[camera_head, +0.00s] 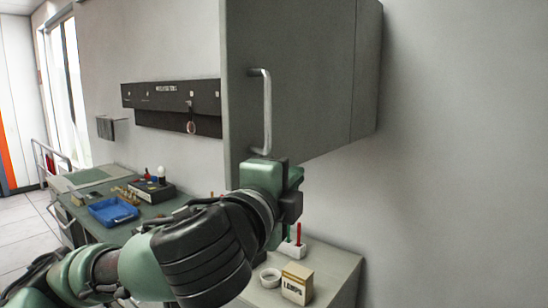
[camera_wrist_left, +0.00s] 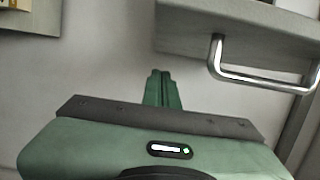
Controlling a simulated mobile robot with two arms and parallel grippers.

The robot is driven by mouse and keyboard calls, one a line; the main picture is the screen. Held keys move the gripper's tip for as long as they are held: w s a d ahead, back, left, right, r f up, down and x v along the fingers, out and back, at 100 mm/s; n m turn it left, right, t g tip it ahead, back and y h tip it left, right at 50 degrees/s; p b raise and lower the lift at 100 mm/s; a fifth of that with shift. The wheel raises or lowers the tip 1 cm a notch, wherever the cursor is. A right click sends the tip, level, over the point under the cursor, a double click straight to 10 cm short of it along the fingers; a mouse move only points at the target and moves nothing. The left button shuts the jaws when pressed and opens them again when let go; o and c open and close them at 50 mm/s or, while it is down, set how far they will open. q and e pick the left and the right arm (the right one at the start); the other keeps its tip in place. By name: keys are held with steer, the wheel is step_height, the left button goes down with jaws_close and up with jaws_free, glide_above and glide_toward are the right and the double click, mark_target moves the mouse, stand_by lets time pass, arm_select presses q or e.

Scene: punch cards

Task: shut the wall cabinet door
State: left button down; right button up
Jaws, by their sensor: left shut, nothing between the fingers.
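The grey wall cabinet (camera_head: 366,75) hangs at the upper middle of the head view. Its door (camera_head: 310,80) is a broad grey panel with a metal bar handle (camera_head: 266,112) near its left edge. How far the door stands open is hard to tell. My left gripper (camera_head: 296,178) is just below the door's lower edge, below and right of the handle, its fingers partly hidden. In the left wrist view its green fingers (camera_wrist_left: 162,88) are together with nothing between them. The handle (camera_wrist_left: 262,78) is to their upper right, apart from them. My right gripper is out of view.
Below the cabinet, a counter (camera_head: 335,262) holds a small labelled box (camera_head: 297,283), a white ring-shaped item (camera_head: 270,277) and red and green upright items. A bench with a blue tray (camera_head: 113,212) and a dark tool rack (camera_head: 172,104) are left. The wall at right is bare.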

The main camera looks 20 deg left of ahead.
arm_select(q)
steer(key=a, duration=0.1)
steer(key=w+a+p, duration=0.1)
steer(key=w+a, duration=0.1)
steer(key=shift+a, duration=0.3)
